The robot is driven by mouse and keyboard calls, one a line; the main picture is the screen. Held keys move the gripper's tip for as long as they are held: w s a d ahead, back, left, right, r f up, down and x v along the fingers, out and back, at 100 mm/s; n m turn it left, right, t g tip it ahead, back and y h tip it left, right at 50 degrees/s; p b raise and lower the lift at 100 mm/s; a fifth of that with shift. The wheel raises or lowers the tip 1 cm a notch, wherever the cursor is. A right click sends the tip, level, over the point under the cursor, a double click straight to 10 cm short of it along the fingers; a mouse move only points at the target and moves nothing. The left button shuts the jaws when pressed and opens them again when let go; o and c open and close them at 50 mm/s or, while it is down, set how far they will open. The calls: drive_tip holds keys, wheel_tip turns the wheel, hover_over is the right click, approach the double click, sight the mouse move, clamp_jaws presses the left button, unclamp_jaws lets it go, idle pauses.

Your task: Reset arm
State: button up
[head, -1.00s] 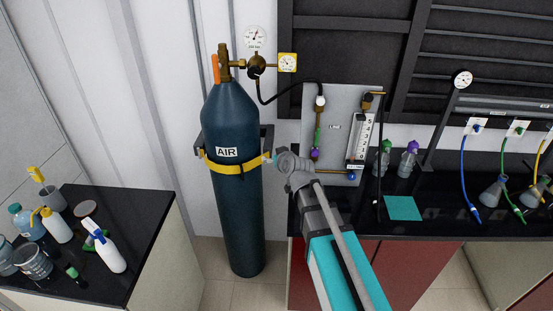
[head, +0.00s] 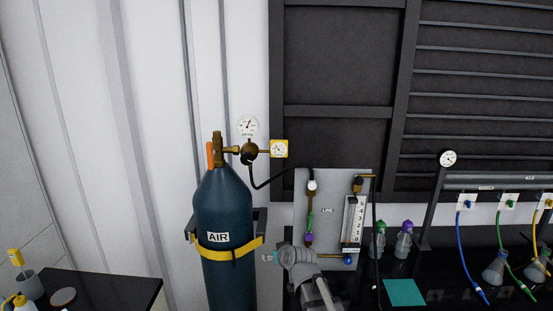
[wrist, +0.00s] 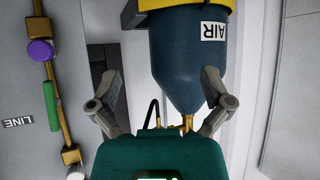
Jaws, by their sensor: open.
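My gripper (head: 270,257) is just right of the yellow strap on the dark blue AIR cylinder (head: 223,205), in front of the grey panel's lower left side in the head view. In the wrist view my gripper (wrist: 164,76) has its two fingers spread wide with nothing between them in its grasp. The AIR cylinder (wrist: 185,60) appears upside down beyond the fingers there. The lower part of my arm is cut off by the bottom edge of the head view.
The grey LINE panel (head: 333,195) with its flowmeter (head: 353,220) stands right of the cylinder. The regulator gauge (head: 278,149) and black hose (head: 270,185) sit above. Bottles, flasks and a teal mat (head: 404,292) are on the right bench. A black-topped bench (head: 110,290) is at lower left.

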drive_tip(key=s+d+f+m+g+h, duration=0.1)
drive_tip(key=s+d+f+g, duration=0.2)
drive_tip(key=s+d, duration=0.2)
drive_tip(key=s+d+f+m+g+h+b, duration=0.1)
drive_tip(key=s+d+f+m+g+h, duration=0.1)
drive_tip(key=s+d, duration=0.4)
drive_tip(key=s+d+f+m+g+h, duration=0.1)
drive_tip(key=s+d+f+g, duration=0.4)
drive_tip(key=s, duration=0.4)
drive_tip(key=shift+s+d+m+h+b, duration=0.3)
drive_tip(key=shift+s+d+m+h, duration=0.1)
drive_tip(key=shift+d, duration=0.35)
idle(2.3)
